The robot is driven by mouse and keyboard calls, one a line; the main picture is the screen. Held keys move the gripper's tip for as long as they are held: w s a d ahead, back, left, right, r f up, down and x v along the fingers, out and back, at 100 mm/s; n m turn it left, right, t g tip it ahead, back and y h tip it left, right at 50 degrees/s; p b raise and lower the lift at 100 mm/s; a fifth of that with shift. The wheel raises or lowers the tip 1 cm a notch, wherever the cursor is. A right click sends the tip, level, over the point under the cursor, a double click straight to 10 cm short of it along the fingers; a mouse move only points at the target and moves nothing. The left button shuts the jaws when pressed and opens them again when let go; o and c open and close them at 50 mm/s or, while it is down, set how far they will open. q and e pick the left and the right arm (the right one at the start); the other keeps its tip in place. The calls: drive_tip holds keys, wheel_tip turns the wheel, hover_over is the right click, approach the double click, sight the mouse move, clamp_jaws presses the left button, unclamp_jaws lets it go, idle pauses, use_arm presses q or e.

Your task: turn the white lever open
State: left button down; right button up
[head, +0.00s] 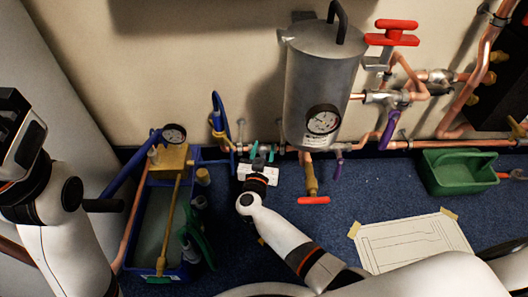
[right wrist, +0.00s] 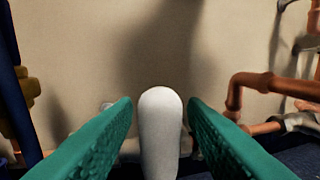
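The white lever (right wrist: 160,130) stands upright in the middle of the right wrist view, its rounded end up, between my two green fingertips. My right gripper (head: 263,152) is open, with a finger on each side of the lever and a narrow gap showing on both sides (right wrist: 160,115). In the head view it is low at the pipe run by the wall, and I cannot make out the lever there. My left gripper (head: 14,125) is raised at the far left, away from the pipes; its fingers do not show clearly.
A grey tank (head: 322,80) with a gauge hangs on the wall right of my right gripper. Copper pipes and purple levers (head: 390,132) are further right. A blue toolbox (head: 150,240) stands at left, a green bin (head: 462,172) at right. A paper drawing (head: 412,243) lies on the floor.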

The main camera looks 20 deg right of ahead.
drive_tip(key=shift+w+d, duration=0.25)
drive_tip(key=shift+w, duration=0.2)
clamp_jaws()
